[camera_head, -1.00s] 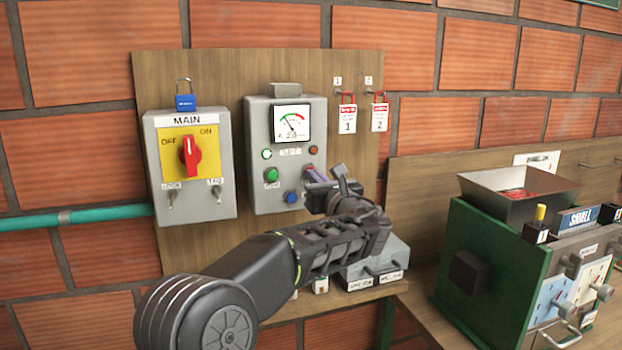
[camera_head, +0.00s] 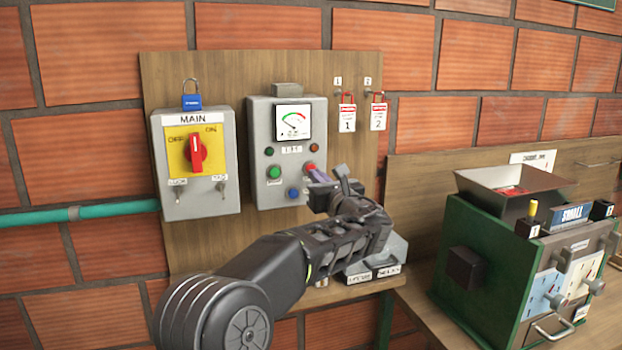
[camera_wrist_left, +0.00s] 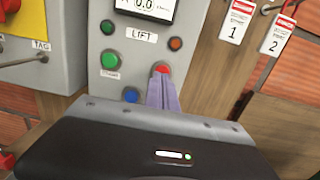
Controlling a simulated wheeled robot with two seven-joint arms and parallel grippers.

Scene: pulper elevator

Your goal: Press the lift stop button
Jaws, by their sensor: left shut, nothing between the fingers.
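The grey lift control box (camera_head: 262,182) is on a wooden board, with a dial meter at its top. The red stop button (camera_head: 310,168) is at its lower right; it also shows in the wrist view (camera_wrist_left: 161,68). The green button (camera_head: 274,172) and blue button (camera_head: 293,193) are to its left. My left gripper (camera_head: 318,177) is shut and empty, its tips at the red button. In the wrist view, the purple-grey fingers (camera_wrist_left: 162,88) meet the button's lower edge and partly cover it; firm contact is hard to judge. My right gripper is out of view.
The MAIN switch box (camera_head: 224,160) with a red handle is to the left. Two red-and-white tags (camera_head: 347,118) hang to the right. A green machine with a hopper (camera_head: 485,192) stands on the right bench.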

